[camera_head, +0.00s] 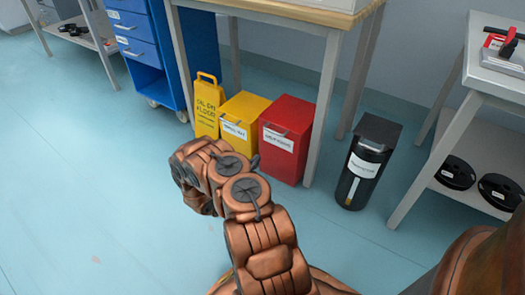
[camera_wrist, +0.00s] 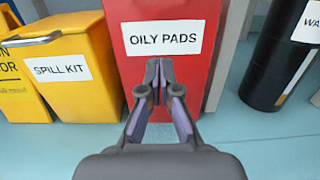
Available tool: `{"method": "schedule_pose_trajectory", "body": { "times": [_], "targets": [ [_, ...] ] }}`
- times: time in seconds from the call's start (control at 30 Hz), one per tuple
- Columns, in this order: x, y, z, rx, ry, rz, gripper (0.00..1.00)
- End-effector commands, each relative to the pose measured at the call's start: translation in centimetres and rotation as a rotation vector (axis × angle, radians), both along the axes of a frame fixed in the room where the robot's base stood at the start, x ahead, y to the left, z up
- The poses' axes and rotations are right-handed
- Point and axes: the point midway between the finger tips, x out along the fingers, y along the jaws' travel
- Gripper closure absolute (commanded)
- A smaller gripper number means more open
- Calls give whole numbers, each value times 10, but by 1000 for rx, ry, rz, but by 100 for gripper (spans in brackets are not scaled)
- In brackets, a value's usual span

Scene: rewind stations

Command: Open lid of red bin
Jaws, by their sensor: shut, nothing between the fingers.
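The red bin (camera_head: 285,147) stands on the floor under the wooden-topped table, with a white label on its front. Its lid (camera_head: 288,113) looks closed in the head view, with a handle at the front edge. In the wrist view the bin (camera_wrist: 193,103) fills the middle and its label reads "OILY PADS"; the lid is out of that view. My gripper (camera_wrist: 159,66) is shut and empty, its tips in front of the bin just below the label. I cannot tell if they touch it. In the head view my arm hides the gripper.
A yellow spill kit bin (camera_head: 240,121) stands left of the red bin, beside a yellow floor sign (camera_head: 207,103). A black bin (camera_head: 366,165) stands to the right. A table leg (camera_head: 322,110) rises close to the red bin's right side. The floor in front is clear.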

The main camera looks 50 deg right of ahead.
Motion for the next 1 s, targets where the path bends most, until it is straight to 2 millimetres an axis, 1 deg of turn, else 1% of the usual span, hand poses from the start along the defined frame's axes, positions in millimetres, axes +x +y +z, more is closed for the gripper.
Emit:
{"method": "schedule_pose_trajectory", "body": {
  "times": [0.17, 0.57, 0.7, 1.0],
  "targets": [
    [-1, -25, 0, -2, -4, -6, 100],
    [3, -96, 3, -2, -4, -6, 100],
    [5, -97, 18, -4, -2, 0, 100],
    [4, -101, 39, -3, -3, -2, 100]
  ]
}}
